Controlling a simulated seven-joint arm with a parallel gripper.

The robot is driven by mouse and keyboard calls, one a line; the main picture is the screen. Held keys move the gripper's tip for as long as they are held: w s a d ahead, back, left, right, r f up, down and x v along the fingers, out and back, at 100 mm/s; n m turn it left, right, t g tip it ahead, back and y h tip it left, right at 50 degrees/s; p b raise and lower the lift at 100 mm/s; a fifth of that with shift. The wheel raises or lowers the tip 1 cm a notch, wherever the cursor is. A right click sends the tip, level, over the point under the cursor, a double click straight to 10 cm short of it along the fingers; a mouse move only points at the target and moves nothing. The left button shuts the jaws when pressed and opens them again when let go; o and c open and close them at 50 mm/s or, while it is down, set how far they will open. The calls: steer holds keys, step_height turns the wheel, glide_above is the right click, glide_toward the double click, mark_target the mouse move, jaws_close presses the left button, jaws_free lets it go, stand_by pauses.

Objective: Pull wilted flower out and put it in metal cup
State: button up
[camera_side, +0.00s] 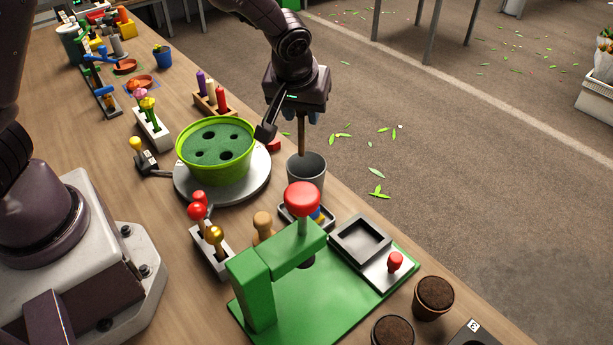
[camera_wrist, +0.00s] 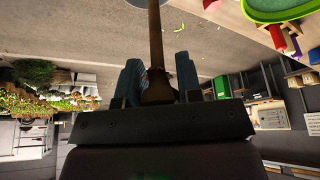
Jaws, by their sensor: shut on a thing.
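My gripper (camera_side: 302,116) hangs above the metal cup (camera_side: 307,182), which is grey and stands upright near the table's far edge. My gripper is shut on the wilted flower, whose brown stem (camera_side: 301,135) points straight down to the cup's mouth. In the side view the stem's lower end appears at or just inside the rim; its exact depth is hidden. In the wrist view the flower's brown head (camera_wrist: 157,88) sits between the blue fingers. The green pot (camera_side: 216,172) stands left of the cup, with several dark holes in its green top and no flowers in it.
The pot stands on a round grey plate (camera_side: 255,190). A green press-like stand (camera_side: 262,277) with a red knob (camera_side: 302,198) is close in front of the cup. A rack of coloured pegs (camera_side: 212,97) is behind the pot. The table's edge lies just right of the cup.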

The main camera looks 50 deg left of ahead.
step_height(320, 180, down, 6)
steer(key=d+n, duration=0.1)
steer(key=d, duration=0.1)
steer(key=shift+w+n+g, duration=0.3)
steer(key=shift+w+n, duration=0.1)
steer(key=shift+w, duration=0.05)
steer(key=o, duration=1)
steer(key=v, duration=1.3)
steer(key=shift+d, duration=0.2)
